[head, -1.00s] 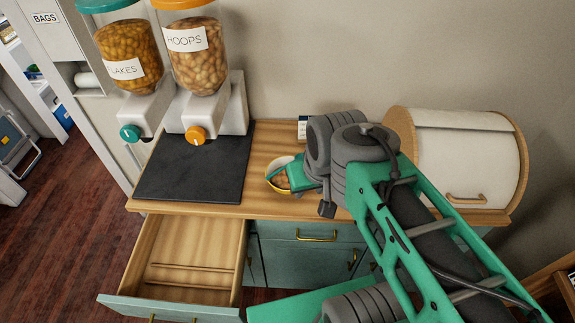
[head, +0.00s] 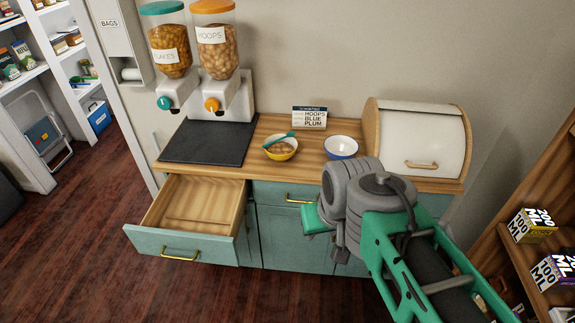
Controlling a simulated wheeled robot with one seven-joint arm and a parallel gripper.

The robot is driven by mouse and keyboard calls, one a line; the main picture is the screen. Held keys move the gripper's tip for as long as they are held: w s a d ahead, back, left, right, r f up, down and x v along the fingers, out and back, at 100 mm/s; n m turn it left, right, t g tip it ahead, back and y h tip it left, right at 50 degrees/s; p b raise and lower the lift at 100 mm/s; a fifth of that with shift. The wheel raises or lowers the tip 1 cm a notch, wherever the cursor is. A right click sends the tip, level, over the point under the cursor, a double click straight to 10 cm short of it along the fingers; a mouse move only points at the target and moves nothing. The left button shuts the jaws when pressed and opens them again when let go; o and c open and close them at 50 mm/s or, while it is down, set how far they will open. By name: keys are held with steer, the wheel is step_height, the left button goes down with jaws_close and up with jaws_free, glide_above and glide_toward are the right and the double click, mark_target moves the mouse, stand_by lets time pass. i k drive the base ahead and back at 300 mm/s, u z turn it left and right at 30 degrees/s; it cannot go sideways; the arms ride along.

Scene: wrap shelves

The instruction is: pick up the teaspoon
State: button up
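A teal teaspoon (head: 279,139) rests in a yellow bowl (head: 283,155) on the wooden counter. Its handle lies over the rim, and brown cereal lies in the bowl. My gripper (head: 310,222) is in front of the counter, below and to the right of the yellow bowl and apart from it. It is seen from behind my wrist, so its fingertips are mostly hidden and I cannot tell whether they are open.
A blue-and-white bowl (head: 341,148) and a small sign (head: 309,117) stand right of the yellow bowl. A bread bin (head: 425,145) is at the right end. Cereal dispensers (head: 212,85) stand over a dark mat (head: 208,141). An open drawer (head: 190,222) juts out at left.

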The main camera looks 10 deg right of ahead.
mark_target(290, 134)
steer(key=u, duration=0.75)
steer(key=i, duration=0.5)
steer(key=u, duration=0.95)
steer(key=i, duration=0.65)
steer(key=u, duration=0.3)
